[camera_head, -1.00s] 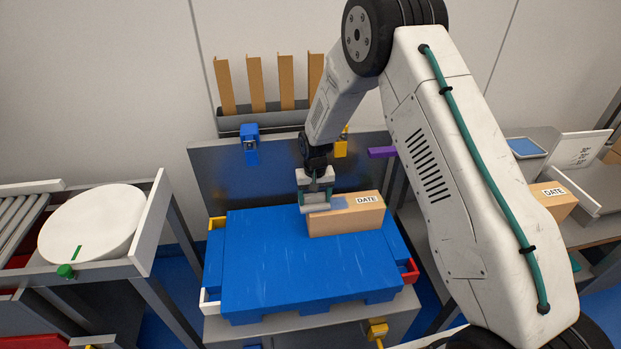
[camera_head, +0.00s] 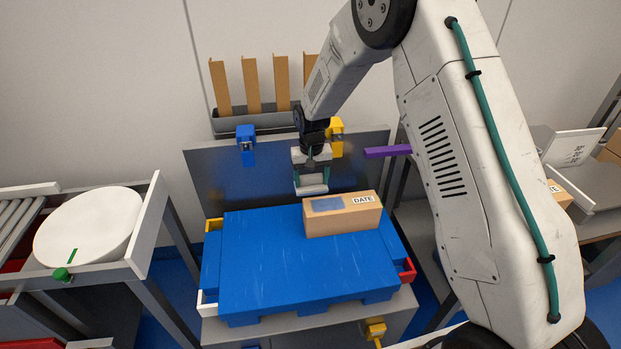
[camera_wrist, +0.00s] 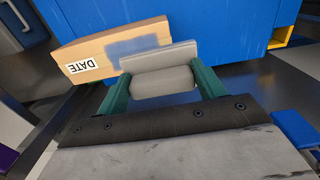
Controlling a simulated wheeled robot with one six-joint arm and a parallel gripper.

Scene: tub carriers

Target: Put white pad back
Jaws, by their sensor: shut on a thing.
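My gripper (camera_head: 311,181) is shut on the white pad (camera_head: 313,189), a pale grey-white block with a rounded roll-like part. It holds the pad in the air behind the box, in front of the grey back panel. In the wrist view the pad (camera_wrist: 165,82) sits between my two green fingers. The cardboard box (camera_head: 345,222) with a DATE label lies on the blue tub-like slab (camera_head: 280,275). A blue rectangular patch (camera_head: 327,204) shows on the box top. I cannot tell which spot is the pad's own place.
A purple bar (camera_head: 388,151) juts out right of my gripper. A blue bracket (camera_head: 246,145) and a yellow one (camera_head: 336,137) stand at the panel's (camera_head: 215,180) top edge. A rack (camera_head: 240,124) holds upright cardboard strips. A white round disc (camera_head: 88,226) lies left.

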